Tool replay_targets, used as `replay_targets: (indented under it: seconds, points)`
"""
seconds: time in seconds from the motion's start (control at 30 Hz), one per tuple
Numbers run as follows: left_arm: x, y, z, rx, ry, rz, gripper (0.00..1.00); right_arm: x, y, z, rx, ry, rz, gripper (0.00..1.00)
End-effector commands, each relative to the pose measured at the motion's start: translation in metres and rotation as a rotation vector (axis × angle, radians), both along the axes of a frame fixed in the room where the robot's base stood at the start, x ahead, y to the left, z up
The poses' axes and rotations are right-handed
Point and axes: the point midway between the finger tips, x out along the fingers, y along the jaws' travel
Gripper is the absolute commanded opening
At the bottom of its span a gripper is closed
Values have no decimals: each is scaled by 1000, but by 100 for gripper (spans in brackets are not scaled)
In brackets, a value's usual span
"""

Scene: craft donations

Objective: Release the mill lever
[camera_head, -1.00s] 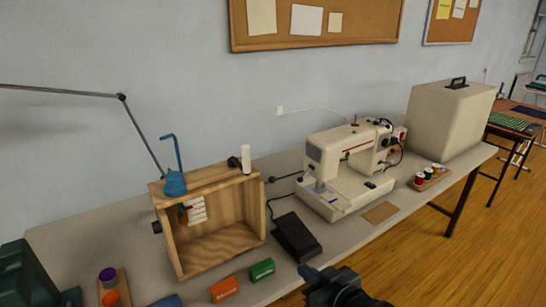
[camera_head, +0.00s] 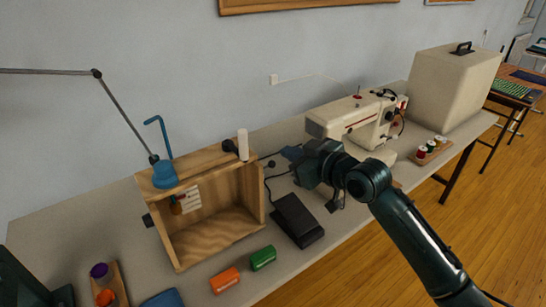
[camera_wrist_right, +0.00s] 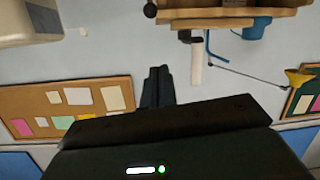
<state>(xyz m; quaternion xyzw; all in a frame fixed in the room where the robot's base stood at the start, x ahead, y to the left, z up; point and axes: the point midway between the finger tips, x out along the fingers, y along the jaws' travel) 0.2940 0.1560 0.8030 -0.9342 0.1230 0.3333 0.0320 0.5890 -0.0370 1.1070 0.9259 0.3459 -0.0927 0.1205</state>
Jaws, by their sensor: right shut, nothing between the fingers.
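A wooden open-fronted box (camera_head: 213,243) stands on the table, perhaps the mill. On its top are a blue cup-like part (camera_head: 165,174) with a bent blue rod, a white upright cylinder (camera_head: 243,145) and a dark knob (camera_head: 229,146) beside the cylinder. I cannot tell which part is the lever. My right gripper (camera_head: 287,153) is shut and empty, to the right of the box and apart from it.
A black pedal (camera_head: 297,220) lies right of the box. A sewing machine (camera_head: 350,118), partly behind my right arm, and a beige case (camera_head: 452,85) stand farther right. Orange (camera_head: 225,280) and green (camera_head: 263,258) blocks lie in front. A lamp arm (camera_head: 125,118) reaches over the left.

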Motion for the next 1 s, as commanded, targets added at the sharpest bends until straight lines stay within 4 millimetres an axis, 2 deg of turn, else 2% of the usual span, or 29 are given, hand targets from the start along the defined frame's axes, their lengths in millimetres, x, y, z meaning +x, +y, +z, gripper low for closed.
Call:
replay_targets:
  seconds: [0.17,0.47,0.63,0.7,0.8,1.0]
  points:
    - [0,0,0,1,0,-1,53,14,12,-4,2,2,0,0]
    - [0,1,0,2,-3,-2,53,55,46,-18,1,1,0,0]
    - [2,0,-7,-4,-10,1,53,75,64,-28,-1,0,1,0]
    - [4,0,-9,-8,-18,3,53,68,54,-42,-1,1,-1,0]
    - [6,0,-6,-13,-30,6,53,64,48,-51,0,0,-1,0]
    - [3,-2,-6,-19,-30,5,53,60,42,-58,1,-1,0,0]
